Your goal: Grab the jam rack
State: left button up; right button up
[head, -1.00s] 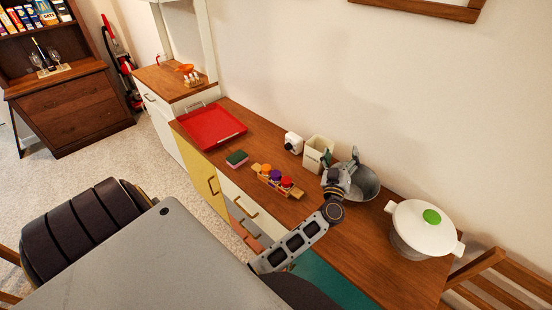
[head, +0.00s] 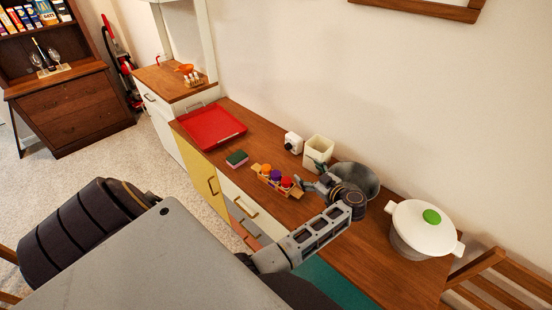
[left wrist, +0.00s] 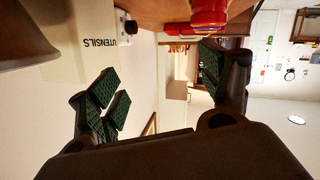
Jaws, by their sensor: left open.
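The jam rack (head: 262,177) is a small wooden rack holding an orange-topped, a purple-topped and a red-topped jar. It stands on the wooden sideboard top, near the front edge. My left gripper (head: 308,180) is open and empty, just right of the rack's red-jar end. Its fingers point toward the rack, apart from it as far as I can tell. In the left wrist view, the open fingers (left wrist: 162,78) show with a red jar (left wrist: 208,13) at the top edge; most of the rack is out of that view. My right gripper is not in view.
A cream utensils box (head: 320,148) stands close behind the gripper, and a grey metal bowl (head: 368,178) stands right beside it.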

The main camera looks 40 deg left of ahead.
aim_at(295, 192)
pick_arm(q)
jog(key=shift+s+d+f+g+h, duration=0.25)
jog(key=shift+s+f+g, duration=0.25)
jog(key=shift+s+g, duration=0.25)
jog(key=shift+s+d+f+g+h, duration=0.15)
jog(key=shift+s+d+f+g, duration=0.15)
jog(key=shift+s+f+g, duration=0.35)
jog(key=shift+s+d+f+g+h, duration=0.25)
jog(key=shift+s+f+g, duration=0.1)
jog(key=shift+s+g, duration=0.55)
jog(key=shift+w, duration=0.15)
jog(key=shift+a, duration=0.1)
